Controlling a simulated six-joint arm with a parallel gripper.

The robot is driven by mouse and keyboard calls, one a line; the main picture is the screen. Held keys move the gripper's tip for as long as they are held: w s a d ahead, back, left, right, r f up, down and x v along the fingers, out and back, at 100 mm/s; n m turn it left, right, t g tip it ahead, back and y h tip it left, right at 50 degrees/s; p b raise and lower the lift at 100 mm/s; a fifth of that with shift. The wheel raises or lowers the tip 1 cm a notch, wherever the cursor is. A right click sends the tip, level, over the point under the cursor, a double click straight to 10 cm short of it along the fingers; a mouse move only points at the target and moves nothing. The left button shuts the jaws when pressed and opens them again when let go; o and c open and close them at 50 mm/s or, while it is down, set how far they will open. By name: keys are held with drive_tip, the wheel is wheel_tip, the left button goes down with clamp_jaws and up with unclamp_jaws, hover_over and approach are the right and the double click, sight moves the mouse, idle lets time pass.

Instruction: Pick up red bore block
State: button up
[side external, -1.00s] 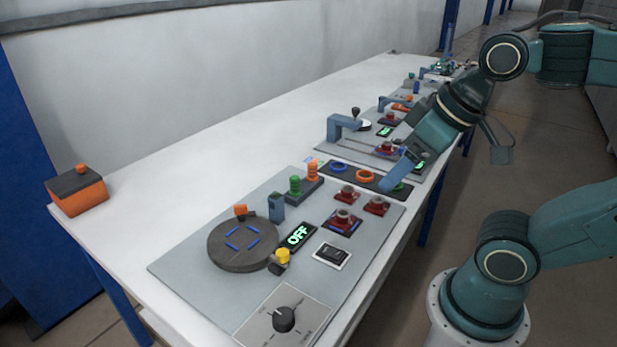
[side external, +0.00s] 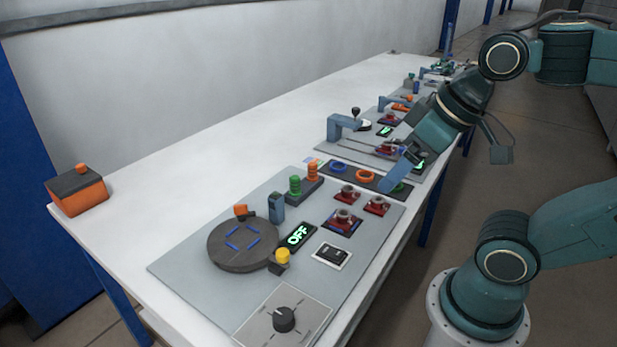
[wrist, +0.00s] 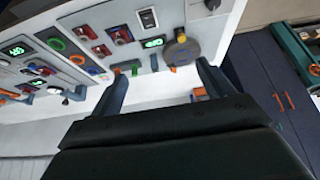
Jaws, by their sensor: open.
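Several red bore blocks sit on the near grey panel in the side view. One red block (side external: 347,194) is at the back, another (side external: 376,206) is to its right, and a third (side external: 343,219) sits on a blue pad. The wrist view also shows red blocks at the upper left, including one (wrist: 122,35) on the pad. My gripper (side external: 384,188) is above the right edge of the panel, beside the red blocks and over the ring strip. In the wrist view my gripper (wrist: 160,68) has its fingers wide apart with nothing between them.
A dark strip (side external: 322,170) with coloured rings lies behind the blocks.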

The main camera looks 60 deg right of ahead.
drive_tip(key=w+d+f+m+g, duration=0.1)
drive_tip(key=w+d+m+g, duration=0.1)
drive_tip(key=w+d+m, duration=0.4)
drive_tip(key=w+d+m+g, duration=0.1)
drive_tip(key=w+d+m, duration=0.25)
drive_tip(key=w, duration=0.45)
drive_tip(key=w+d+f+m+g, duration=0.1)
drive_tip(key=w+d+f+m, duration=0.2)
drive_tip(key=d+f, duration=0.3)
drive_tip(key=w+d+f+m+g, duration=0.1)
drive_tip(key=w+d+f+m, duration=0.3)
drive_tip(key=d+f, duration=0.3)
drive_tip(key=d+m, duration=0.1)
drive_tip(key=d, duration=0.2)
drive_tip(key=shift+w+d+f+g, duration=0.2)
drive_tip(key=shift+d+f+g, duration=0.05)
drive_tip(key=shift+g, duration=0.05)
drive_tip(key=shift+f+m, duration=0.1)
drive_tip(key=shift+m, duration=0.15)
hover_over(348, 193)
drive_tip(key=d, duration=0.1)
drive_tip(key=shift+w+d+f, duration=0.1)
drive_tip(key=shift+w+f, duration=0.05)
drive_tip(key=shift+f, duration=1.95)
drive_tip(key=shift+w+d+f, duration=0.1)
drive_tip(key=shift+w+f, duration=0.05)
drive_tip(key=shift+f, duration=1.95)
